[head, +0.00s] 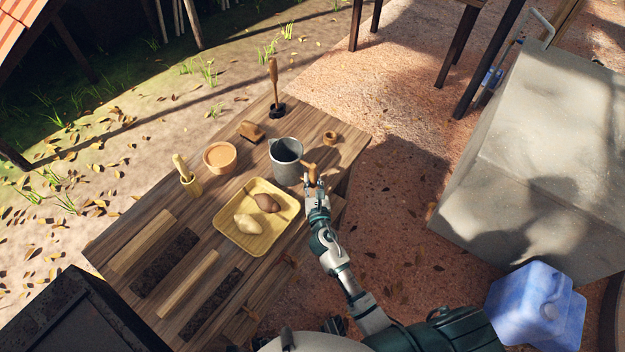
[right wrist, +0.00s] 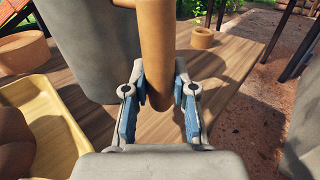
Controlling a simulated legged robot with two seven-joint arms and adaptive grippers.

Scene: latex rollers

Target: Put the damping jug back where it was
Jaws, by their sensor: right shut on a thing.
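The damping jug (head: 286,172) is a grey metal jug with an open top and a brown wooden side handle (head: 308,170). It is upright over the right part of the wooden table, just behind the yellow tray. My right gripper (head: 315,184) is shut on the handle, at the jug's near right side. In the right wrist view the handle (right wrist: 157,50) stands upright between the two blue-padded fingers, and the grey jug wall (right wrist: 95,45) is left of it. I cannot tell whether the jug's base touches the table. My left gripper is not in view.
The yellow tray (head: 230,238) holds a brown and a cream lump. A clay bowl (head: 220,157), a brown block (head: 251,131), a wooden tool on a dark base (head: 274,88) and a wooden ring (head: 331,138) stand around. Bare tabletop (head: 300,122) lies behind the jug.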

